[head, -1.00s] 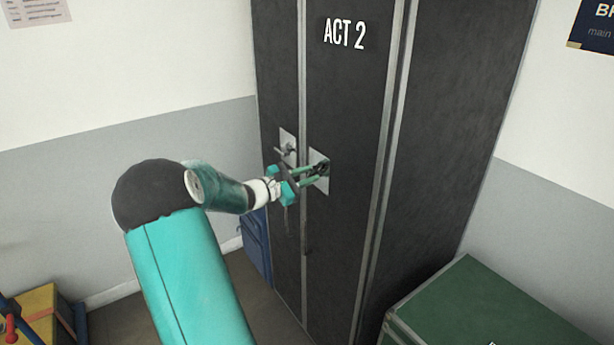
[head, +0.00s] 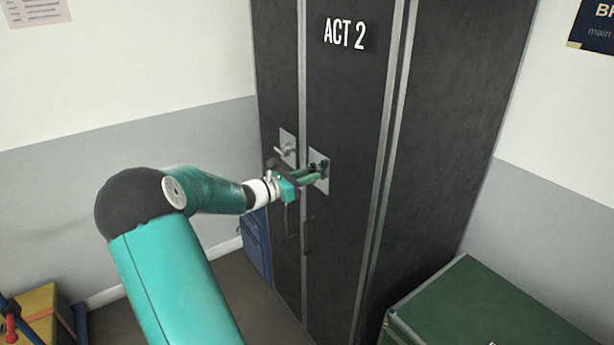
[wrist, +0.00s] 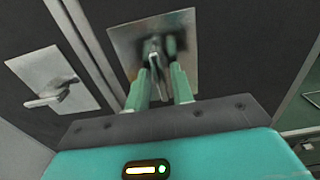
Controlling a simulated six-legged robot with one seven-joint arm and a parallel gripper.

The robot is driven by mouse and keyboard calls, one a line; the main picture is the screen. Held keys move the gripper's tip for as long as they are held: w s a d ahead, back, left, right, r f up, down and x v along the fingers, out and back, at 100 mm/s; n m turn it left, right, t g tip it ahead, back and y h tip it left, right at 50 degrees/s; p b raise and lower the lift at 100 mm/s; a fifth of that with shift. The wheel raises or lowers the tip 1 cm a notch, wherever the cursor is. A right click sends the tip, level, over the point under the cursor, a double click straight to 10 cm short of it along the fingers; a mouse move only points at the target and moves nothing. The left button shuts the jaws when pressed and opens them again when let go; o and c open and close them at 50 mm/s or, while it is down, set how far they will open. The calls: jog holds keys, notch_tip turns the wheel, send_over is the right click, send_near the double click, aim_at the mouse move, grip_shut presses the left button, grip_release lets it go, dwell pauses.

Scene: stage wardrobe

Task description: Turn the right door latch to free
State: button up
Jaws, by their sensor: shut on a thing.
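The dark wardrobe (head: 352,110) marked ACT 2 has two doors with a metal latch plate on each. My gripper (head: 321,172) is at the right door's latch plate (head: 324,161). In the wrist view my gripper's green fingers (wrist: 166,72) are shut on the right door latch (wrist: 155,50), in front of its square plate (wrist: 180,30). The fingers hide part of the latch, so its exact angle is hard to tell. The left door latch (wrist: 50,98) sits free on its own plate, and it also shows in the head view (head: 286,150).
A green trunk (head: 470,305) stands on the floor at the right of the wardrobe. A blue bag or case (head: 256,242) is at its left side. A yellow box (head: 38,312) is at the lower left. Dark door handles (head: 306,235) hang below the latches.

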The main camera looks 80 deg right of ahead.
jog(key=o, duration=0.7)
jog(key=v, duration=1.4)
jog(key=shift+d, duration=0.1)
